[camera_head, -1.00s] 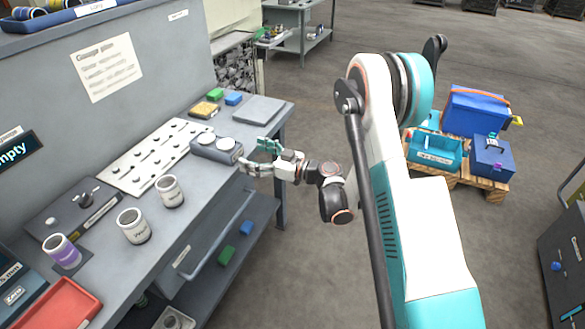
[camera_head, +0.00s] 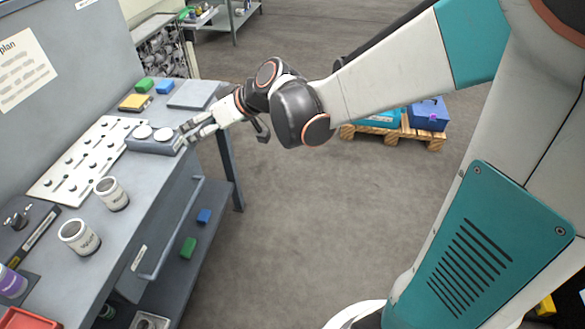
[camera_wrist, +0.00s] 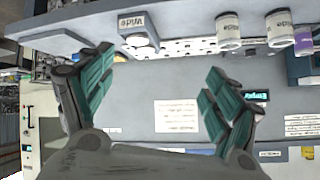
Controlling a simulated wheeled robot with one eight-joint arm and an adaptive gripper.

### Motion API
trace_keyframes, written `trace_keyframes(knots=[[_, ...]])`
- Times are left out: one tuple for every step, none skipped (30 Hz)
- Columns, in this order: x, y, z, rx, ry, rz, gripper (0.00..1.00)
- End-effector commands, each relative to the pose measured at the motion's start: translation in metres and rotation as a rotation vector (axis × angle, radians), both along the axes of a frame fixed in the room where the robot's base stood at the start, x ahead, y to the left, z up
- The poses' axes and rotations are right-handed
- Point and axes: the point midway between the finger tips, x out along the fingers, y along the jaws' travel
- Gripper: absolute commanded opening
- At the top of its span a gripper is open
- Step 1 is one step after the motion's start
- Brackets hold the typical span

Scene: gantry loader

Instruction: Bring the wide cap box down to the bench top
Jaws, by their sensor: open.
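A low grey box with two round white caps (camera_head: 155,139) stands on the bench top (camera_head: 141,178) at its front edge, beyond the jars. In the wrist view a grey box with a label reading "Wide" (camera_wrist: 137,29) shows at the top, left of the jars; it looks like the same box. My gripper (camera_head: 188,132) is beside its right end in the head view. In the wrist view its green-padded fingers (camera_wrist: 158,72) are spread wide with nothing between them. Whether a fingertip touches the box cannot be told.
Two white jars (camera_head: 111,194) (camera_head: 80,237) stand nearer on the bench. A white pegged plate (camera_head: 84,160) lies behind the box. A flat grey plate (camera_head: 193,94), a yellow block (camera_head: 135,102) and small green and blue blocks lie beyond. A lower shelf holds small blocks.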

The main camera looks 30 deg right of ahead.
Motion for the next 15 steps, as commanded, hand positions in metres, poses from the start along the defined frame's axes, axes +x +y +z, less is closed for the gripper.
trace_keyframes(knots=[[-0.017, -0.004, 0.006, -0.02, 0.024, -0.024, 0.82], [-0.025, -0.007, 0.008, -0.032, 0.038, -0.041, 0.82], [-0.037, -0.012, 0.01, -0.048, 0.058, -0.064, 0.82], [-0.045, -0.015, 0.012, -0.06, 0.071, -0.082, 0.82], [-0.054, -0.019, 0.014, -0.071, 0.085, -0.101, 0.82], [-0.066, -0.024, 0.015, -0.088, 0.101, -0.126, 0.82], [-0.074, -0.028, 0.017, -0.099, 0.113, -0.144, 0.82], [-0.083, -0.031, 0.017, -0.111, 0.124, -0.164, 0.82], [-0.095, -0.037, 0.018, -0.127, 0.138, -0.19, 0.82], [-0.104, -0.041, 0.019, -0.139, 0.147, -0.21, 0.82], [-0.113, -0.045, 0.019, -0.15, 0.157, -0.23, 0.82], [-0.125, -0.051, 0.019, -0.165, 0.167, -0.258, 0.82], [-0.134, -0.055, 0.02, -0.177, 0.175, -0.278, 0.82], [-0.143, -0.06, 0.019, -0.188, 0.182, -0.299, 0.82], [-0.154, -0.066, 0.019, -0.203, 0.19, -0.328, 0.82]])
